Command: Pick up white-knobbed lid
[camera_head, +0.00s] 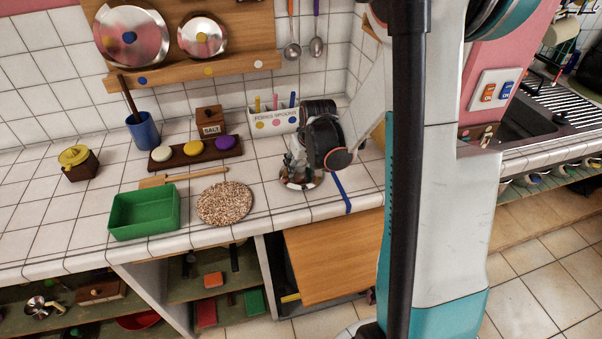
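A small round shiny lid (313,184) lies on the white tiled counter, right of the cork mat. My gripper (299,172) points down over its middle, at or very close to it. The gripper covers the lid's centre, so I see no knob, and I cannot tell whether the fingers are open or closed on it. Two other lids hang on the wooden wall rack (150,79): a large one with a blue knob (130,38) and a smaller one with a yellow knob (202,37).
A cork mat (225,203) and a green tray (145,212) lie left of my gripper. Behind are a dark stand (180,160) with white, yellow and purple pieces, a salt box (209,119) and a spoon box (272,121). A blue strip (341,190) lies right. Open shelves are below.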

